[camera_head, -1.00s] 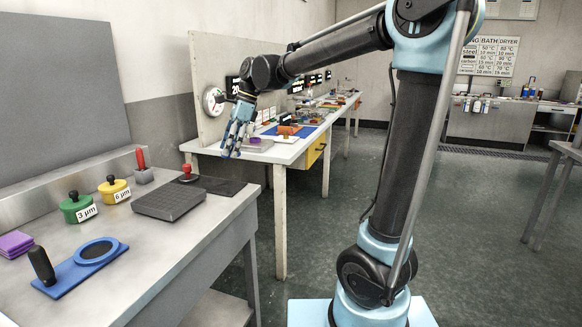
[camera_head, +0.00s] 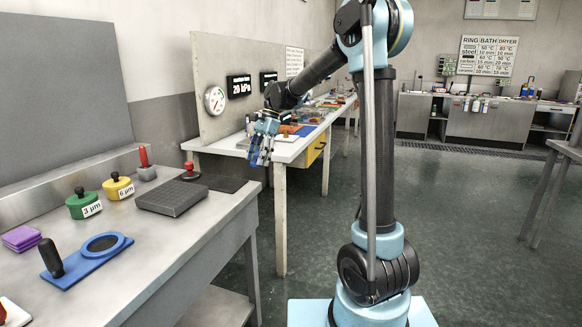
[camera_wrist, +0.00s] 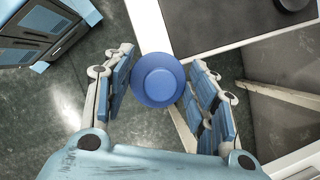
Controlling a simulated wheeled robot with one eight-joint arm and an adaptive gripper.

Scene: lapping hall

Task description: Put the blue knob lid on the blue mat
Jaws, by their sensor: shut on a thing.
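The blue knob lid (camera_wrist: 157,80) is round, with a raised round middle, and sits between the two fingers of my gripper (camera_wrist: 160,84) in the wrist view. My gripper is shut on it, above the floor. In the head view my gripper (camera_head: 262,150) hangs at the near end of the far bench; the lid cannot be told apart from the blue fingers there. A flat blue patch, seemingly the blue mat (camera_head: 306,130), lies on that bench beyond my gripper, partly hidden by an orange object.
The far bench (camera_head: 284,154) has a gauge panel behind it. The near bench (camera_head: 150,232) holds green (camera_head: 82,207) and yellow (camera_head: 117,190) pots, a dark block (camera_head: 172,198) and a blue plate (camera_head: 78,268). Open floor lies right of the benches.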

